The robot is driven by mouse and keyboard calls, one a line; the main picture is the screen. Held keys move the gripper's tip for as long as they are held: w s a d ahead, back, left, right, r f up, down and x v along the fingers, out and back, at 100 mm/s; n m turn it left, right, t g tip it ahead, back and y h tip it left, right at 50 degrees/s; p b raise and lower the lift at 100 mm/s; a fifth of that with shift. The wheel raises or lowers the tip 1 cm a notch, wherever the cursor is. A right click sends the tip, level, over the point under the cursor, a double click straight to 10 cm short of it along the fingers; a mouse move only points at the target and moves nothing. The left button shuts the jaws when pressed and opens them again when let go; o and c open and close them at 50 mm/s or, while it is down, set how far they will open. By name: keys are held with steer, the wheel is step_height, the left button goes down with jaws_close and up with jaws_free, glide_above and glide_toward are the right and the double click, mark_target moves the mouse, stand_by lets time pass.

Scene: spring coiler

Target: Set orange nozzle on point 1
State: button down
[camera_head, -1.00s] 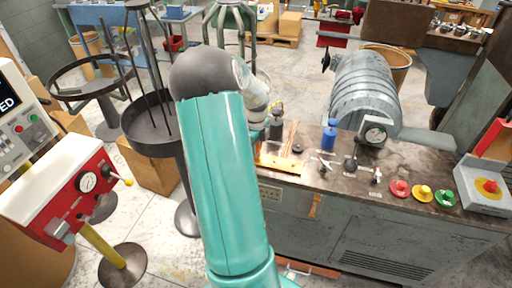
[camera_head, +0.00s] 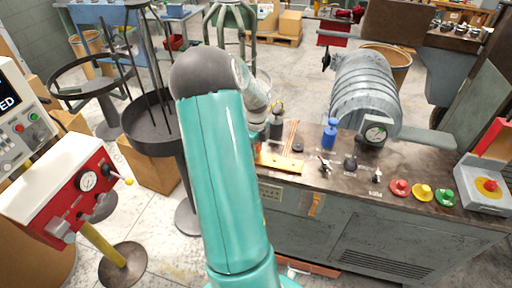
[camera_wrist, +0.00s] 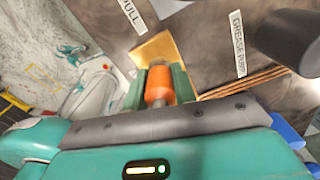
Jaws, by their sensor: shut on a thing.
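The orange nozzle (camera_wrist: 158,86) sits between the two green fingers of my gripper (camera_wrist: 158,84) in the wrist view. My gripper is shut on it. Beyond the nozzle is a yellow plate (camera_wrist: 154,47) on the dark bench top, which also shows in the head view (camera_head: 282,163). Whether the nozzle touches the plate is not clear. In the head view my arm hides most of the gripper. I cannot make out a mark for point 1.
Copper rods (camera_wrist: 243,83) lie beside the gripper, near a dark cylinder (camera_wrist: 290,40). On the bench are a blue bottle (camera_head: 329,134), small valves and red, yellow and green buttons (camera_head: 422,192). A red gauge panel (camera_head: 75,195) stands at left.

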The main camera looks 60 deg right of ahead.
steer(key=shift+f, duration=0.15)
steer(key=c, duration=1.1)
jaws_free()
steer(key=shift+o, duration=0.2)
step_height(320, 180, up, 27)
steer(key=shift+f, duration=0.1)
stand_by(0.9)
